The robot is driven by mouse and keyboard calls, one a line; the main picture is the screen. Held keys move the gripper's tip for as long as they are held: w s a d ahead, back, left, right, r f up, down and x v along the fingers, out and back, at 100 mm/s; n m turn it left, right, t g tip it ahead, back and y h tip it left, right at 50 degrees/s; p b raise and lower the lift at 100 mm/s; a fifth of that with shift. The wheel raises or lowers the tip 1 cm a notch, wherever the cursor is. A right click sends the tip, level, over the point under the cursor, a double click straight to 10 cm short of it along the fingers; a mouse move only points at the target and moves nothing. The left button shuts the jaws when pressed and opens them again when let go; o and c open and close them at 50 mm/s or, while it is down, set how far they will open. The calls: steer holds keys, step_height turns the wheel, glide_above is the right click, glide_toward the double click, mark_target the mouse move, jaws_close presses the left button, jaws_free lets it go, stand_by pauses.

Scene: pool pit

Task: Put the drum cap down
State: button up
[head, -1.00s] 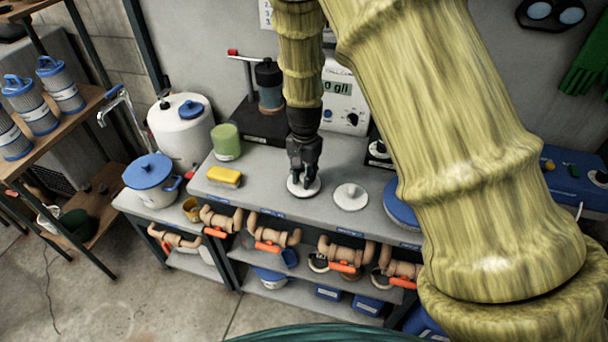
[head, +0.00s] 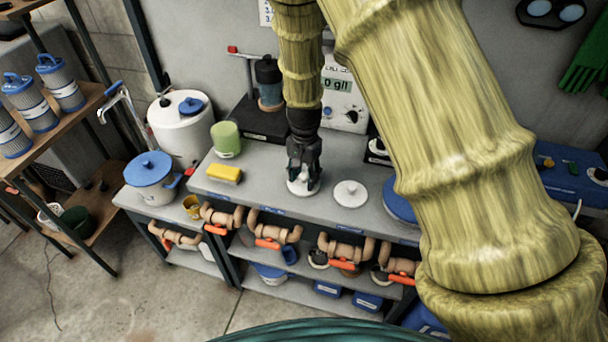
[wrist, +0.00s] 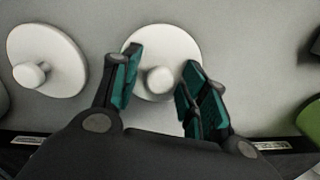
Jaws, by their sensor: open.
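A round white cap with a small knob (head: 297,191) lies flat on the grey bench top, partly hidden by my gripper (head: 304,184) in the head view. In the wrist view the same cap (wrist: 160,46) lies between my open fingers (wrist: 163,62), with its knob standing up between them. The fingers look clear of the knob on both sides. A second, similar white cap (head: 350,194) lies flat beside it, to the right in the head view and to the left in the wrist view (wrist: 45,58). I cannot tell the two caps apart by marking.
A yellow sponge (head: 224,174) and green cup (head: 227,138) stand left of my gripper. Behind are a dark stand (head: 262,122) and white meter (head: 343,100). A blue lid (head: 401,205) lies right. A white drum (head: 182,135) stands left. Pipes with orange-handled valves (head: 275,236) run along the front.

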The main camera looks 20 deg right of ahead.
mark_target(304, 174)
step_height(304, 174, up, 12)
steer(key=b, duration=0.3)
steer(key=shift+r, duration=0.15)
stand_by(0.4)
